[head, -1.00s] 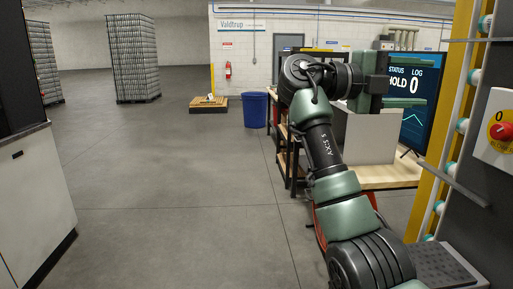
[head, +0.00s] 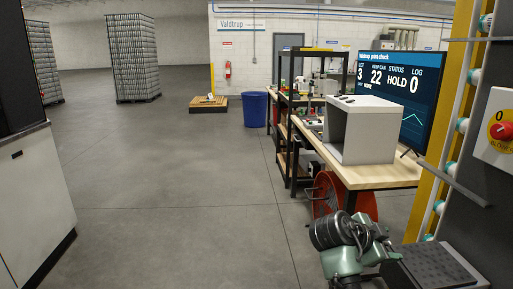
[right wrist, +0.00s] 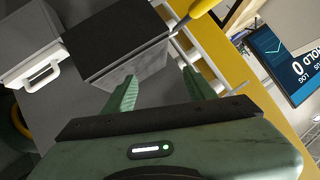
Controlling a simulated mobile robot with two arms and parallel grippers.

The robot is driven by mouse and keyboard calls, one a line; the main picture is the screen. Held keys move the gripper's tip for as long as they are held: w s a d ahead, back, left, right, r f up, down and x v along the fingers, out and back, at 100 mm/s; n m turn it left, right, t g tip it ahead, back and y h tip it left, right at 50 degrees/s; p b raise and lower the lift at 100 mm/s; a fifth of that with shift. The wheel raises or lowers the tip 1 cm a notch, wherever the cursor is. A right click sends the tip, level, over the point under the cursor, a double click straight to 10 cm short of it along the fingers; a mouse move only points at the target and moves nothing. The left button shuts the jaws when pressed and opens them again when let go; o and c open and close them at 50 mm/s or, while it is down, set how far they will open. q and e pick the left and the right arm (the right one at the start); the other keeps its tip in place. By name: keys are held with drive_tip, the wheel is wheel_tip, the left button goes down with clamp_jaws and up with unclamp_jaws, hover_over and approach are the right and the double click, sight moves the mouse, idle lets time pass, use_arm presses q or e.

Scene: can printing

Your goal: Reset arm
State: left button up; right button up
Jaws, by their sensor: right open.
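My right arm (head: 345,255) is folded low at the bottom right of the head view, in front of the workbench. Its gripper is small and partly hidden there. In the right wrist view my right gripper (right wrist: 160,88) shows two green fingers spread apart with nothing between them. A dark-topped grey box (right wrist: 120,48) lies beyond the fingertips. I cannot tell its exact distance from them. My left gripper is in neither view.
A wooden workbench (head: 385,178) holds a grey open box (head: 368,135) and a screen (head: 410,92) reading HOLD. A red hose reel (head: 328,195) stands below. A yellow post (head: 452,120) and dark machine stand at right.

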drive_tip(key=s+a+f+n+y, duration=0.25)
drive_tip(key=s+f+n, duration=0.35)
drive_tip(key=f, duration=0.4)
drive_tip(key=s+a+f+n+y, duration=0.1)
drive_tip(key=s+f+n+y, duration=0.25)
drive_tip(key=s+f, duration=0.55)
drive_tip(key=s+a+f+n+g+y, duration=0.1)
drive_tip(key=s+a+f+n+y, duration=0.2)
drive_tip(key=s, duration=0.4)
drive_tip(key=s+a+n, duration=0.3)
drive_tip(key=s+n, duration=0.1)
drive_tip(key=s, duration=0.3)
drive_tip(key=s+a+f+n+g+y, duration=0.1)
drive_tip(key=s+a+f+n+y, duration=0.2)
drive_tip(key=s, duration=0.4)
wheel_tip(320, 180, down, 30)
drive_tip(key=s+n+g+h+b, duration=0.1)
drive_tip(key=s+b, duration=0.1)
drive_tip(key=b, duration=0.2)
drive_tip(key=s+d+f+g+b, duration=0.1)
drive_tip(key=s+d+f+b, duration=0.1)
drive_tip(key=s+f, duration=1.3)
wheel_tip(320, 180, down, 3)
drive_tip(key=shift+s+d+r, duration=0.2)
drive_tip(key=shift+s+d, duration=0.15)
drive_tip(key=shift+d, duration=0.3)
drive_tip(key=shift+n, duration=0.25)
